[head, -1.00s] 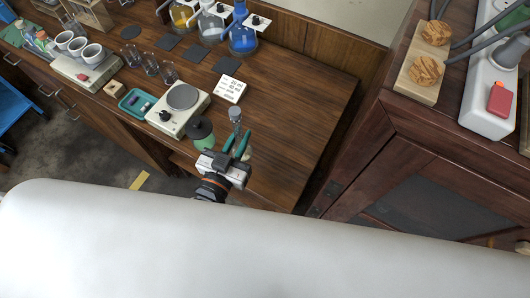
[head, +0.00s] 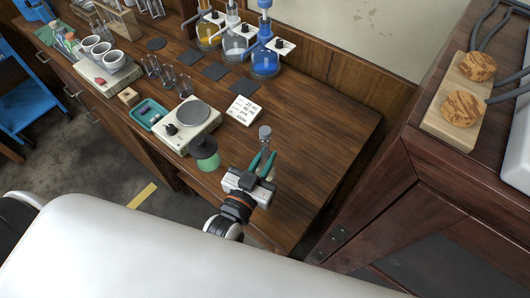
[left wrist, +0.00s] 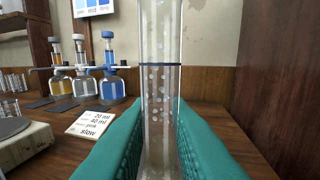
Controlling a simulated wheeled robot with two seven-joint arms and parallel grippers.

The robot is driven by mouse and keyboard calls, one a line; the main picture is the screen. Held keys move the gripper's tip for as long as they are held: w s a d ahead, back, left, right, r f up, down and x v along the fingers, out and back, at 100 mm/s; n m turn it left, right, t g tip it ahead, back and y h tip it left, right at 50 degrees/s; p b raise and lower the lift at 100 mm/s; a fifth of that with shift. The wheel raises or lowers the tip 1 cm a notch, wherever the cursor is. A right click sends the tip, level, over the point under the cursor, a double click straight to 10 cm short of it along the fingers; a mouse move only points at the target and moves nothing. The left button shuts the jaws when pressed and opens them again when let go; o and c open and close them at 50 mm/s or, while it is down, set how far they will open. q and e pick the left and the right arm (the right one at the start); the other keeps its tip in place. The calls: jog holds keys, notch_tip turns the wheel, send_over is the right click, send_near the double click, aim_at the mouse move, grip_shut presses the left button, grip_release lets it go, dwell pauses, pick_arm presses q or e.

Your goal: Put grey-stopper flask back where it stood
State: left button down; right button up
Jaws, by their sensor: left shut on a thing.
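The flask with a grey stopper (head: 264,132) is in my left gripper (head: 262,163). The gripper's teal fingers are shut on its clear neck. In the left wrist view, the glass neck (left wrist: 161,90) stands upright between the teal fingers, with a dark ring line and pale droplets or bubbles. Its stopper and base are out of that view. In the head view, a pale part of the flask shows below the fingers, near the table's right front area; I cannot tell whether it touches the table. My right gripper is not in view.
Several dark square mats (head: 216,71) lie on the wooden table, apparently empty. Behind them are yellow, clear and blue bottles (head: 264,62). A hotplate (head: 190,124), a green item with a dark top (head: 204,153) and a white card (head: 243,110) are left of the gripper. Bare wood lies right.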

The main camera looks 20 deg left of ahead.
pick_arm(q)
notch_tip(320, 180, down, 3)
jog(key=shift+f, duration=0.35)
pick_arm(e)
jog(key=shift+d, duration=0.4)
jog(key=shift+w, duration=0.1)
pick_arm(q)
jog(key=shift+f, duration=0.1)
jog(key=shift+f, duration=0.1)
jog(key=c, duration=1.3)
grip_release()
jog(key=shift+c, duration=0.2)
